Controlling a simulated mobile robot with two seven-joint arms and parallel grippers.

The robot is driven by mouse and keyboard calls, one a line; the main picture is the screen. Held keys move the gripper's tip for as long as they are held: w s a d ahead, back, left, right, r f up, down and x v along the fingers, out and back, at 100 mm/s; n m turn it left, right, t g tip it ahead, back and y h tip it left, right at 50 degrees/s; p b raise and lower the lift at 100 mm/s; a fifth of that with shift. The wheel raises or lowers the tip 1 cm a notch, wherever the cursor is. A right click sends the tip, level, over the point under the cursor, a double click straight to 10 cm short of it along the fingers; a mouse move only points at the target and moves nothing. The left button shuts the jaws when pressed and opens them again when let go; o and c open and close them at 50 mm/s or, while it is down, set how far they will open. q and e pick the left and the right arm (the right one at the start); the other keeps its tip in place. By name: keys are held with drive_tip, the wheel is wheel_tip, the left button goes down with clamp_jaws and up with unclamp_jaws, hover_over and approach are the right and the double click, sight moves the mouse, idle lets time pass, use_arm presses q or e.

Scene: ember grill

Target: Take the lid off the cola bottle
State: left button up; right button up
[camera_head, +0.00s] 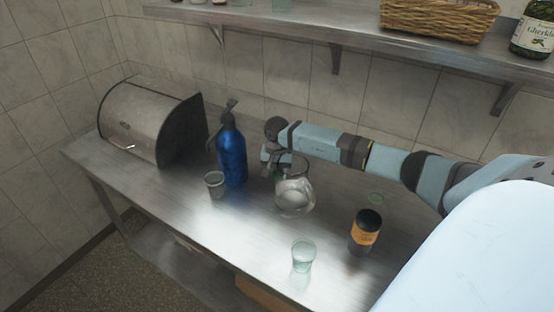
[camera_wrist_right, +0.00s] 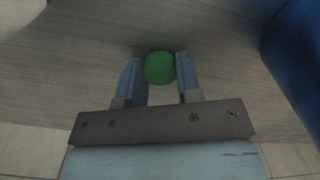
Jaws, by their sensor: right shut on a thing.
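My right gripper (camera_head: 266,170) is low over the steel counter, between the blue siphon bottle and the glass jug. In the right wrist view, the fingers of my right gripper (camera_wrist_right: 160,75) are shut on a small round green lid (camera_wrist_right: 159,68), seen from its top. The counter shows around the lid. I cannot tell whether a bottle is under it. No cola bottle can be made out in the head view; the gripper and forearm hide that spot. My left gripper is not in view.
The blue siphon bottle (camera_head: 231,155) stands close beside the gripper, with a small glass (camera_head: 215,184) in front. A bread bin (camera_head: 143,117) is left.

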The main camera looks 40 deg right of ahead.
drive_tip(key=shift+f, duration=0.1)
drive_tip(key=shift+f, duration=0.1)
drive_tip(key=o, duration=1)
